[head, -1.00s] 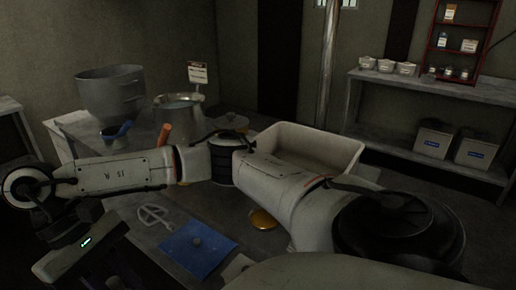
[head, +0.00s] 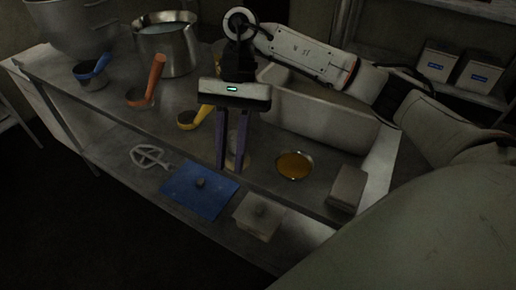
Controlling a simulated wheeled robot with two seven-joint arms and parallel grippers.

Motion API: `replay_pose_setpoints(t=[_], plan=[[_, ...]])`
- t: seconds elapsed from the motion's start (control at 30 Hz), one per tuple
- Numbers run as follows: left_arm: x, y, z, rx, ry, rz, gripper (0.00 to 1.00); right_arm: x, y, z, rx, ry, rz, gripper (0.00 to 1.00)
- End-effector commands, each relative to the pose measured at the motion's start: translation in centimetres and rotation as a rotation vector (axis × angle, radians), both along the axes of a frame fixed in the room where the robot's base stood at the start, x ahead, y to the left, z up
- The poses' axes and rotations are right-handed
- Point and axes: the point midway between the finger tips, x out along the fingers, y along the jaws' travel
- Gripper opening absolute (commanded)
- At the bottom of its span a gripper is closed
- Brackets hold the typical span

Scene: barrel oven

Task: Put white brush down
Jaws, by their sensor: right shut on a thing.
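My right gripper (head: 232,166) comes in from the upper right and points down over the front part of the table (head: 120,107). Its two dark purple fingers stand a little apart, shut on a small pale thing (head: 236,161) at their tips. This fits the white brush, but the fingers hide much of it and its shape is not clear. I cannot tell if it touches the table top. My left gripper is not in view.
A white tub (head: 325,122) stands behind. A yellow dish (head: 294,166) and a grey block (head: 347,187) lie to the right.

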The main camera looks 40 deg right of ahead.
Motion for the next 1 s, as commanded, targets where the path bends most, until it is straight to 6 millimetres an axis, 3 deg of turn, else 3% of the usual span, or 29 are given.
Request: replay_pose_setpoints(t=[0.2,0.5,0.77,0.87,1.0], plan=[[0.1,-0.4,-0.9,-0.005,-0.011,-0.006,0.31,3.5,-2.3,0.6,0.006,-0.006,-0.694,0.0],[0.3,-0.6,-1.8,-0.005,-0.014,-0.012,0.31,7.4,-6.0,3.4,0.014,-0.016,-1.463,0.0],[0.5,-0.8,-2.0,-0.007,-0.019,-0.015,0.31,8.7,-8.4,5.0,0.013,-0.014,-1.805,0.0],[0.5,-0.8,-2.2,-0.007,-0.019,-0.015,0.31,8.8,-8.6,4.0,0.008,-0.01,-1.84,0.0],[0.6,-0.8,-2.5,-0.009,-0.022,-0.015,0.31,8.7,-8.7,1.3,0.005,-0.008,-1.845,0.0]])
